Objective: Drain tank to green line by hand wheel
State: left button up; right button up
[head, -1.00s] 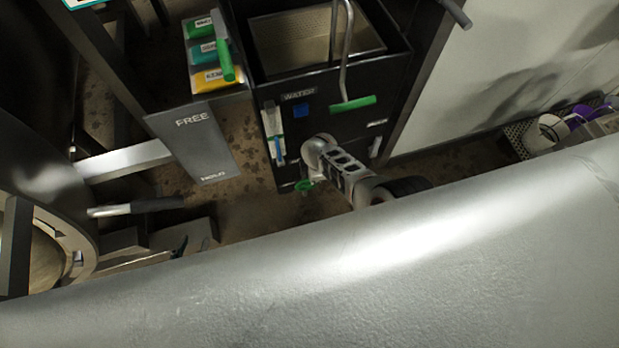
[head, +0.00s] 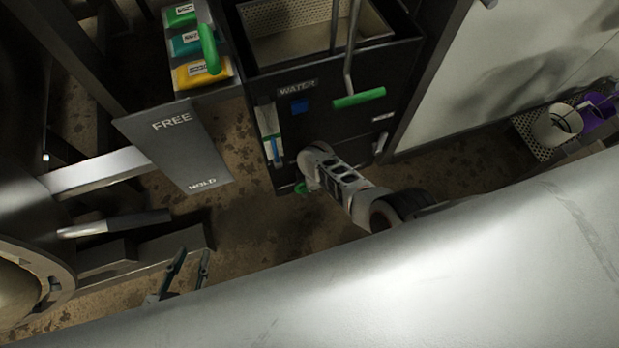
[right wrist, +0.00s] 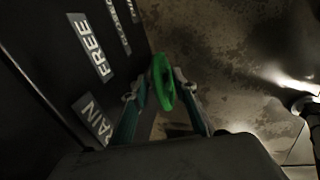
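The black tank (head: 340,107) marked WATER stands at the upper middle of the head view. The green hand wheel (head: 300,188) is low on its front, mostly hidden there by my right arm. In the right wrist view the wheel (right wrist: 162,83) shows nearly edge-on beside a dark panel with FREE and a partly hidden label ending in RAIN. My right gripper (right wrist: 158,80) is open, its fingers on either side of the wheel; contact is unclear. My left gripper (head: 190,263) is open and empty, low at the left. A gauge (head: 268,133) with a blue lower part is on the tank front.
A green-handled lever (head: 209,48) stands by green, teal and yellow plates (head: 186,43), above a FREE/HOLD board (head: 178,150). A green-handled hook (head: 358,98) hangs at the tank. A white bucket (head: 556,125) is at right. A round metal vessel is at left.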

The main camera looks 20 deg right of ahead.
jog(key=shift+w+r, duration=0.1)
jog(key=shift+w, duration=0.05)
grip_shut()
jog(key=shift+w, duration=0.1)
